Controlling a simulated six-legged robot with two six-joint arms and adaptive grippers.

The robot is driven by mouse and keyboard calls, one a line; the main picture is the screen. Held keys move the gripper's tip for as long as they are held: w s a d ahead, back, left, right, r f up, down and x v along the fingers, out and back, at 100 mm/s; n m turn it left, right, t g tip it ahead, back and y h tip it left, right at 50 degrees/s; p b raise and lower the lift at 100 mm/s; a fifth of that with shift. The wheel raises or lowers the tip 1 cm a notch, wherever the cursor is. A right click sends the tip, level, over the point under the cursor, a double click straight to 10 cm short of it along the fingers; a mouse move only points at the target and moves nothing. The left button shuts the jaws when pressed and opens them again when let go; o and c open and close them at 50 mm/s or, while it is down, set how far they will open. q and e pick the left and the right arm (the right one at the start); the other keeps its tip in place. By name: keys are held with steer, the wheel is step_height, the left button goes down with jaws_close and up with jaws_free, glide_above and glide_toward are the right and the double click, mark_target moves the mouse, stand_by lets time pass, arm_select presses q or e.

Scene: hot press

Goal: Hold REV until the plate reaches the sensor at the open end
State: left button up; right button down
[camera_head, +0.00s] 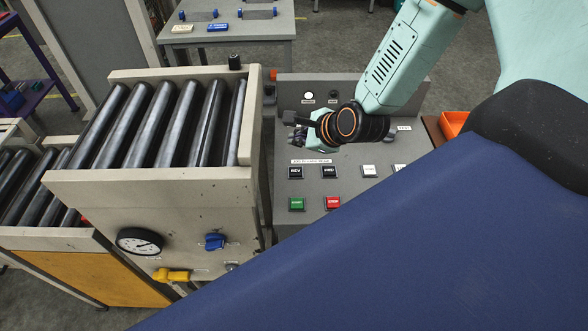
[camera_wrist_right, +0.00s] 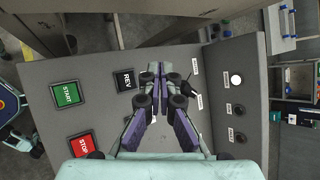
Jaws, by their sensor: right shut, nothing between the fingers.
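The black REV button (camera_head: 295,172) is on the grey control panel (camera_head: 287,226), left of the black FWD button (camera_head: 329,172). In the wrist view, the REV button (camera_wrist_right: 125,80) is left of my right gripper's fingertips (camera_wrist_right: 160,72). My right gripper (camera_head: 292,127) is shut and empty over the panel, behind the button row in the head view. Its tips look apart from REV; their height above the panel is hard to judge. The FWD button is hidden in the wrist view. I cannot make out the plate or the sensor.
A green START button (camera_head: 296,204) and a red STOP button (camera_head: 333,203) sit below REV and FWD. A white lamp (camera_head: 309,95) is lit on the panel. A roller table (camera_head: 150,185) with a gauge (camera_head: 139,241) stands close on the left. An orange bin (camera_head: 453,123) is at right.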

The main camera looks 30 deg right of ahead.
steer(key=b, duration=0.6)
glide_above(298, 173)
steer(key=f, duration=0.7)
steer(key=shift+w+f, duration=0.2)
steer(key=shift+f, duration=0.2)
steer(key=shift+s+f+b, duration=0.3)
steer(key=shift+f+b, duration=0.2)
steer(key=shift+b, duration=0.05)
steer(key=shift+w+f, duration=0.1)
steer(key=shift+w, duration=0.2)
steer(key=shift+s, duration=0.25)
steer(key=shift+w, duration=0.2)
steer(key=shift+s, duration=0.2)
